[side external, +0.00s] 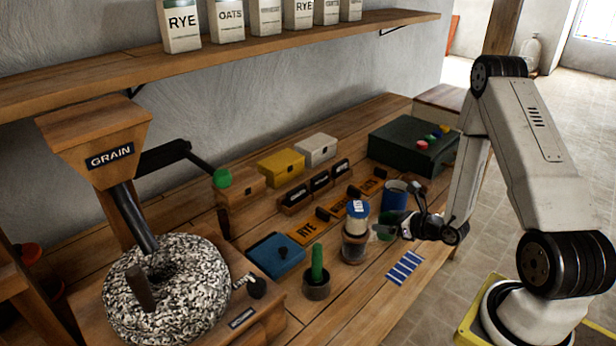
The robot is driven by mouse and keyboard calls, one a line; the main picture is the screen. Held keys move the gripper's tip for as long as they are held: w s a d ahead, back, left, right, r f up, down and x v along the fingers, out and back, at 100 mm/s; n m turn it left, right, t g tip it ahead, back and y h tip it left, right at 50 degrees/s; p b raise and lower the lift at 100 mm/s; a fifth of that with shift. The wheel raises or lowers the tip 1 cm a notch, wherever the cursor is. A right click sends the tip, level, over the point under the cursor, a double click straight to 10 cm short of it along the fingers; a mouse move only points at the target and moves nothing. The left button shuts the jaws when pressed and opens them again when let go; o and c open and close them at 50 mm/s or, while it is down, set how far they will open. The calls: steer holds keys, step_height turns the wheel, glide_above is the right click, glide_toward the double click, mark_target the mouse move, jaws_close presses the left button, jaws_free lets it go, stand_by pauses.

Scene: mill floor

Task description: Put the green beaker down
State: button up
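The green beaker (384,232) is small and dark green in the side view, at the tips of my gripper (398,228). The fingers appear closed on it from the right, over the front right part of the bench. It is partly hidden by the gripper and the jar beside it. I cannot tell whether its base touches the bench.
A blue-lidded jar (355,238) stands just left of the gripper, and a blue cup (395,194) stands behind it. The front bench edge is mostly clear.

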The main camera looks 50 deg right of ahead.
steer(key=shift+r, duration=0.15)
steer(key=v, duration=0.7)
steer(key=shift+s, duration=0.25)
steer(key=shift+r, duration=0.15)
stand_by(0.6)
steer(key=s+a+r+n+g+y, duration=0.2)
steer(key=a+n+g+y, duration=0.3)
steer(key=a+n, duration=0.45)
steer(key=s+a+r+n+g+y, duration=0.2)
steer(key=a+n+g+y, duration=0.1)
steer(key=a+n+g, duration=0.55)
steer(key=w+r+n+t+h, duration=0.1)
steer(key=w+r+n+h, duration=0.1)
steer(key=n, duration=0.7)
steer(key=w+a+r+n+t+h, duration=0.1)
steer(key=r+n+h, duration=0.3)
steer(key=n, duration=0.5)
steer(key=shift+w+h, duration=0.6)
steer(key=shift+h, duration=0.5)
